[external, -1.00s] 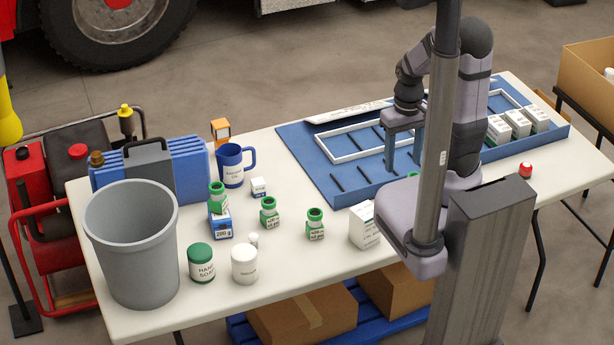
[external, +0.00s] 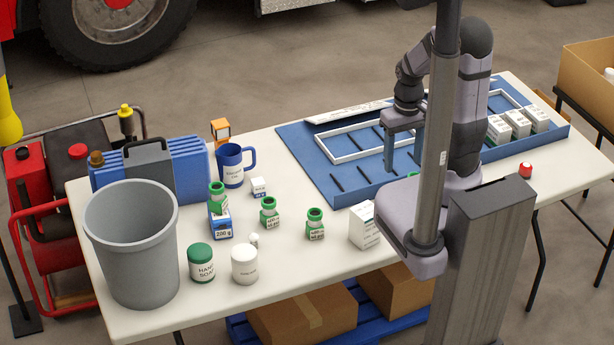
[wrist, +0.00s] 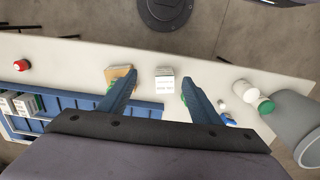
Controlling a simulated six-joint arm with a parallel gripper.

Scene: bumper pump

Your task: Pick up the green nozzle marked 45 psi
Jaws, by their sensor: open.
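Several green-capped nozzles with white labels stand on the white table in the external view. One nozzle (external: 217,196) is on top of a blue and white box. Another nozzle (external: 269,213) stands in the middle of the table, and a third nozzle (external: 315,225) is to its right. The labels are too small to read, so I cannot tell which is marked 45 psi. A bit of green also shows behind my arm, mostly hidden. My gripper (external: 403,164) is open and empty above the blue tray, apart from these nozzles. In the wrist view, green parts show beside the fingers, partly hidden.
The blue tray (external: 318,181) has dividers and white boxes at its right. A white box (external: 363,226) stands near the table's front. A grey bin (external: 131,245), blue mug (external: 231,166), green-lidded jar (external: 201,262) and white jar (external: 244,265) are left. A red-capped item (external: 525,169) is right.

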